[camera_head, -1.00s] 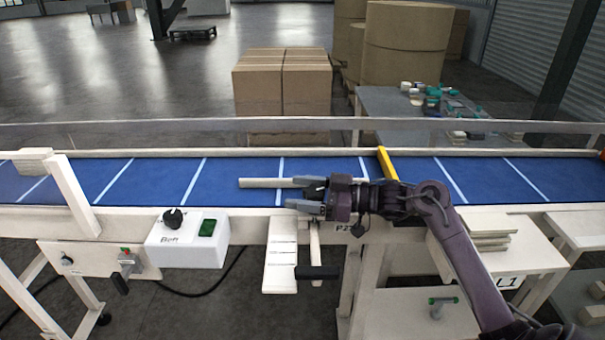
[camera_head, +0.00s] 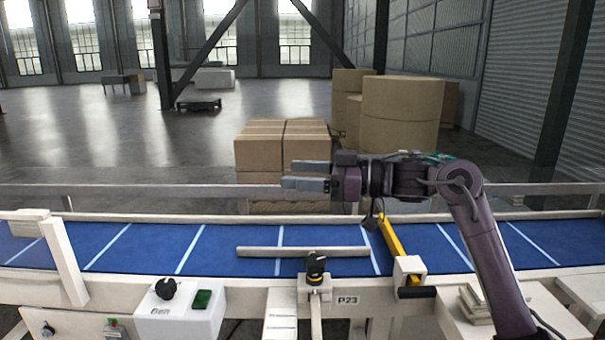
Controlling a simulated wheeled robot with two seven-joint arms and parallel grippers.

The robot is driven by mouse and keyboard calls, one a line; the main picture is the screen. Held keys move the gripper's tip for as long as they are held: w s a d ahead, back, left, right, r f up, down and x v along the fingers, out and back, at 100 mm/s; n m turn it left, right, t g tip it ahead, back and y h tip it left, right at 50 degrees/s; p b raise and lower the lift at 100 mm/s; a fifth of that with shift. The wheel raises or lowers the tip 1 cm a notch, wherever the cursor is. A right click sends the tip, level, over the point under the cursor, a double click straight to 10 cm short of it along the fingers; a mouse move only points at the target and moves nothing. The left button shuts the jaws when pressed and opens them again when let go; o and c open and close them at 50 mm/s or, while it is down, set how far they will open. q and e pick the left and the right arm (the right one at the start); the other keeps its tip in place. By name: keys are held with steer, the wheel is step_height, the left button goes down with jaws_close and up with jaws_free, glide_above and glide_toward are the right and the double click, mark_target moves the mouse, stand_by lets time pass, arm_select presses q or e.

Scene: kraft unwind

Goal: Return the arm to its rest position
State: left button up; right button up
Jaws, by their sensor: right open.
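My right gripper (camera_head: 306,176) is raised above the far side of the conveyor, fingers pointing left. It is open and nothing shows between its fingers. In the picture it overlaps the stacked cardboard boxes behind the line. My right arm comes in from the lower right. My left gripper is out of view. Below the right gripper, a pale flat bar (camera_head: 302,252) lies across the blue belt (camera_head: 215,262). It is apart from the gripper.
A yellow bar (camera_head: 391,238) angles over the belt beside my arm. A black knob (camera_head: 316,265) stands at the belt's near edge. A white control box (camera_head: 182,318) is at front left. Cardboard boxes (camera_head: 262,148) and large brown rolls (camera_head: 400,112) stand behind the line.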

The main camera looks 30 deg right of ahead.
steer(key=shift+r, duration=0.25)
stand_by(0.3)
